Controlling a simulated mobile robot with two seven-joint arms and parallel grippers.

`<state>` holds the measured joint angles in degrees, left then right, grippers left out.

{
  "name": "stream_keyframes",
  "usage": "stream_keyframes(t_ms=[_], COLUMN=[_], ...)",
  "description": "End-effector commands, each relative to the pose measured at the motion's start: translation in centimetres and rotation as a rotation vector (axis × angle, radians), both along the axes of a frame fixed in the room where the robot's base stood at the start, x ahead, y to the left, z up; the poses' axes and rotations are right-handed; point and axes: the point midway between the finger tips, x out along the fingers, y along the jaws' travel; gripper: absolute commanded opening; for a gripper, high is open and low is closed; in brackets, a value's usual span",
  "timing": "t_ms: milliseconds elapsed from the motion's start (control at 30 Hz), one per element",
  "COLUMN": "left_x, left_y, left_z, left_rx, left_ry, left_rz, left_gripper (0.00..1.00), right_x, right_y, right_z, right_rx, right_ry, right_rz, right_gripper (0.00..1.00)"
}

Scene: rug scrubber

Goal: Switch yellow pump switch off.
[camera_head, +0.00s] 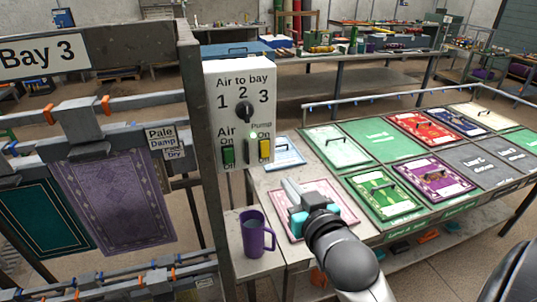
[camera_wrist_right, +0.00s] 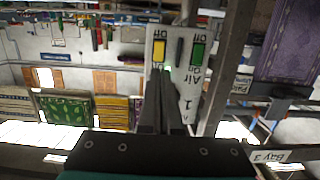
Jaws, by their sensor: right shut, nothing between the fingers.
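The yellow pump switch (camera_head: 265,149) is on the lower right of a white control box (camera_head: 235,78), under the words "Pump On". A small green light glows just above and left of it. I cannot tell which way the switch is tipped. My right gripper (camera_head: 290,189) is shut and empty, below and right of the box and apart from the switch in the head view. In the right wrist view, which is upside down, the shut fingertips (camera_wrist_right: 166,72) point toward the box, and the yellow switch (camera_wrist_right: 159,50) shows just beyond them. My left gripper is not in view.
A green air switch (camera_head: 228,156) sits left of the yellow one, with a black dial (camera_head: 244,110) above. A purple mug (camera_head: 254,234) stands below the box. A bench with rug panels (camera_head: 380,148) fills the right. Hanging rugs (camera_head: 115,200) are at left.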

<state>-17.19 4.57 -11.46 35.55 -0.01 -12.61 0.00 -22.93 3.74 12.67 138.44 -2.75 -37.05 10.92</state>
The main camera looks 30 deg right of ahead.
Motion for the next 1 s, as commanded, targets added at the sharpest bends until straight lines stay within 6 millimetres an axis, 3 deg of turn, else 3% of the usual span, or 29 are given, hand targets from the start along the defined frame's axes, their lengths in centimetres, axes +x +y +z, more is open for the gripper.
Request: stream_keyframes(t_ms=[467,1000], left_x=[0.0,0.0], left_y=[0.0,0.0], left_z=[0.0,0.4], left_rx=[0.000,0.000], left_ry=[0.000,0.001], left_rz=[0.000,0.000], left_gripper=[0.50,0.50], right_x=[0.5,8.2], right_y=[-0.1,-2.0], right_z=[0.0,-1.3], right_rx=[0.000,-0.001], right_ry=[-0.002,-0.002], right_rz=[0.000,0.000], right_gripper=[0.00,0.00])
